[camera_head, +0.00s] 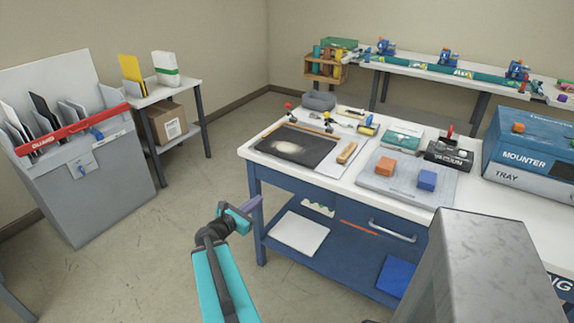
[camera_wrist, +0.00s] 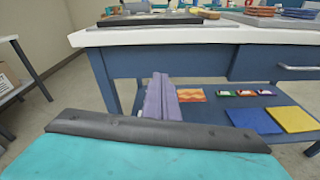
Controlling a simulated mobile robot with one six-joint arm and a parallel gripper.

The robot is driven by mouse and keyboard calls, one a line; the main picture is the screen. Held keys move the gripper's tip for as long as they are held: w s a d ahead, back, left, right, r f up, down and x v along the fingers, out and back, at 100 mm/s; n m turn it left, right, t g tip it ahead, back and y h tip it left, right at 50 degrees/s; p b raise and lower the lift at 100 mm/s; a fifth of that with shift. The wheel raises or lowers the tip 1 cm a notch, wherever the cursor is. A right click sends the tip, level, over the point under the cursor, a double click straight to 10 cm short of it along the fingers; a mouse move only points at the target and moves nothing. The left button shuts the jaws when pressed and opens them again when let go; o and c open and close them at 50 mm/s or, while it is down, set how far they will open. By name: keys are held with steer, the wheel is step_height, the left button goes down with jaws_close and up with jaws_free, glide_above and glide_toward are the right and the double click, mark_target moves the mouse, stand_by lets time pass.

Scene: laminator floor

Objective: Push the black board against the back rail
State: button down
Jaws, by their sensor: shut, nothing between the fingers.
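The black board (camera_head: 296,146) lies flat on the white worktable, with a pale dusty patch on its middle. In the wrist view only its front edge (camera_wrist: 150,21) shows on the tabletop. The back rail (camera_head: 300,126) looks like a thin wooden strip along the board's far edge; I cannot tell whether the two touch. My gripper (camera_head: 250,206) is shut and empty, in front of the table's left front corner and below the tabletop, apart from the board. Its purple fingers (camera_wrist: 160,97) point toward the table in the wrist view.
A wooden block (camera_head: 347,152) lies beside the board's right edge. Clamps and tools stand behind. The white table edge (camera_wrist: 200,36) rises above my fingers.

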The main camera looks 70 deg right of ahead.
steer(key=s+d+r+n+h, duration=0.1)
steer(key=s+d+r+n, duration=0.1)
steer(key=r, duration=0.4)
steer(key=shift+s+d+r+g+h, duration=0.3)
steer(key=shift+s+d, duration=0.2)
steer(key=shift+d, duration=0.4)
steer(key=shift+s+d+f+b, duration=0.1)
steer(key=shift+d+f+b, duration=0.2)
steer(key=shift+b, duration=0.6)
steer(key=shift+d+b, duration=0.35)
steer(key=shift+b, duration=0.5)
steer(key=b, duration=0.1)
steer(key=d+b, duration=0.1)
steer(key=shift+s+b, duration=0.25)
steer(key=shift+b, duration=0.15)
steer(key=p, duration=0.3)
glide_toward(292, 160)
steer(key=x, duration=0.5)
steer(key=shift+s+d+r, duration=0.1)
steer(key=shift+d, duration=0.05)
steer(key=shift+s+d, duration=0.15)
steer(key=shift+d, duration=0.35)
steer(key=shift+d, duration=0.1)
